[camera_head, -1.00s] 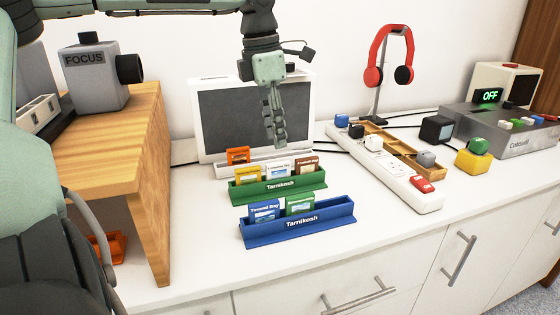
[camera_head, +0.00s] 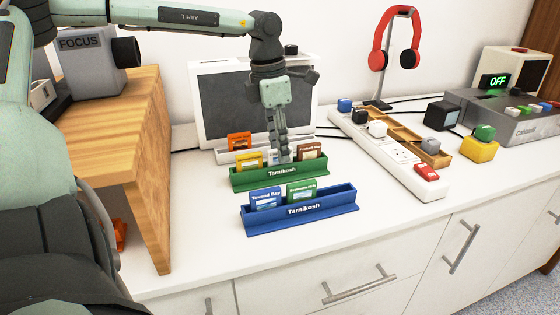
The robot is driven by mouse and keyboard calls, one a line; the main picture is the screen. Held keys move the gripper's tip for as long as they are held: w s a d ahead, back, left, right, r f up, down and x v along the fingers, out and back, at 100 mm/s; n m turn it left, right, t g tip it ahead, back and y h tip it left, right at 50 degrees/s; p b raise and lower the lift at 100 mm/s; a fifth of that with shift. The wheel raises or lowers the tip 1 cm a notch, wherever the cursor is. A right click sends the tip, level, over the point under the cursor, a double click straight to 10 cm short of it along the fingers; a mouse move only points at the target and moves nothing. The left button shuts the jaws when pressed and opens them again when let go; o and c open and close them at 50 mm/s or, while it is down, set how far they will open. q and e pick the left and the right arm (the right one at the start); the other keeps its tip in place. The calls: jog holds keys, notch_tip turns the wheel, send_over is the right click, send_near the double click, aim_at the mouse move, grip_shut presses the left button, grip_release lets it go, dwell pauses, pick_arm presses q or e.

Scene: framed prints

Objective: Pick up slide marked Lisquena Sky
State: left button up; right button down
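The green holder (camera_head: 245,181) marked Tarnikosh stands on the white counter. It bears a yellow slide (camera_head: 249,160) at left and a brown slide (camera_head: 311,152) at right. Between them, the earlier picture shows a white slide whose small label seems to read Lisquena Sky; my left gripper now hides most of it. My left gripper (camera_head: 279,158) points down with its fingertips at that middle slot. The fingers are seen edge-on, so I cannot tell whether they are open or touch the slide. My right gripper is not in view.
A blue holder (camera_head: 330,207) in front bears a blue slide (camera_head: 266,198) and a green slide (camera_head: 301,190). An orange slide (camera_head: 239,141) stands behind, by a grey-screened panel (camera_head: 225,105). A power strip (camera_head: 400,160) lies right; a wooden shelf (camera_head: 150,130) stands left.

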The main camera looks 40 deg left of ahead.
pick_arm(q)
grip_shut()
